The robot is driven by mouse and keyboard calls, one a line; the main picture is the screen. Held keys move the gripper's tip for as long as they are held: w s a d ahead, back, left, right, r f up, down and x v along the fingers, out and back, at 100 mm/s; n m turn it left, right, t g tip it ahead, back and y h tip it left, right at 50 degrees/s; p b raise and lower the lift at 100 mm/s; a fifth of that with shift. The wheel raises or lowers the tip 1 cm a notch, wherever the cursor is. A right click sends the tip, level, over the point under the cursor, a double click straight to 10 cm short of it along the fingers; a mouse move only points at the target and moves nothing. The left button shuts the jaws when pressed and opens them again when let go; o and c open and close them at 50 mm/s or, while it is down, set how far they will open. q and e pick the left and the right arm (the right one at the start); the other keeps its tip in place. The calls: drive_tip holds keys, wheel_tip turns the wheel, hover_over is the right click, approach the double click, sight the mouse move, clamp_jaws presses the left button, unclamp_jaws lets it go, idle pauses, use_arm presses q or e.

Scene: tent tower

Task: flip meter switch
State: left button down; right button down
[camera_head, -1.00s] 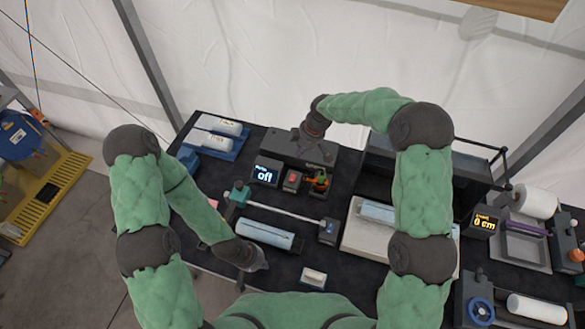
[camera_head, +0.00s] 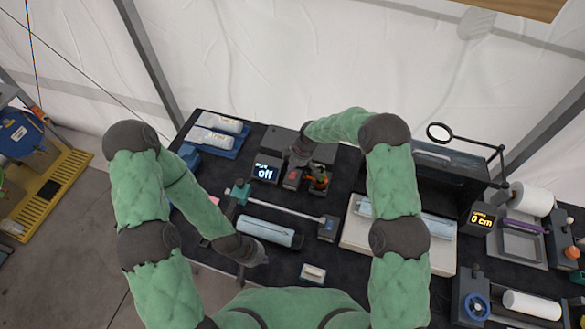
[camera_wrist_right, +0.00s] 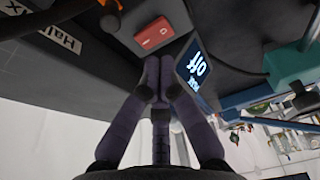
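The meter display (camera_head: 265,171) is a dark box reading "off" near the back of the black table; it also shows in the right wrist view (camera_wrist_right: 194,66). A red rocker switch (camera_head: 293,178) stands just right of it, marked with a small "0" in the right wrist view (camera_wrist_right: 154,33). My right gripper (camera_head: 298,160) is above and behind the switch. In the right wrist view its fingers (camera_wrist_right: 158,62) meet at the tips with nothing between them, close to the switch; contact cannot be told. My left gripper (camera_head: 262,257) is low over the table's front edge, its fingers too small to read.
A small orange-and-green object (camera_head: 319,179) stands just right of the switch. A dark box (camera_head: 322,152) lies behind. A metal rod (camera_head: 285,208) and a blue roll (camera_head: 265,231) are in front.

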sight(293, 173)
use_arm(q)
drive_tip(key=shift+r, duration=0.2)
use_arm(e)
drive_tip(key=shift+f, duration=1)
use_arm(q)
wheel_tip(293, 173, down, 2)
drive_tip(key=shift+f+b, duration=0.2)
drive_tip(key=shift+b, duration=0.85)
use_arm(e)
drive_tip(key=shift+w+f, duration=0.15)
drive_tip(key=shift+f, duration=0.4)
use_arm(q)
drive_tip(key=shift+r, duration=0.15)
use_arm(e)
drive_tip(key=shift+d+r, duration=0.1)
drive_tip(key=shift+r, duration=0.1)
use_arm(q)
drive_tip(key=shift+r, duration=0.1)
use_arm(e)
drive_tip(key=shift+s+a+r, duration=0.1)
drive_tip(key=shift+s+a, duration=0.2)
drive_tip(key=shift+s, duration=0.55)
drive_tip(key=shift+w, duration=0.1)
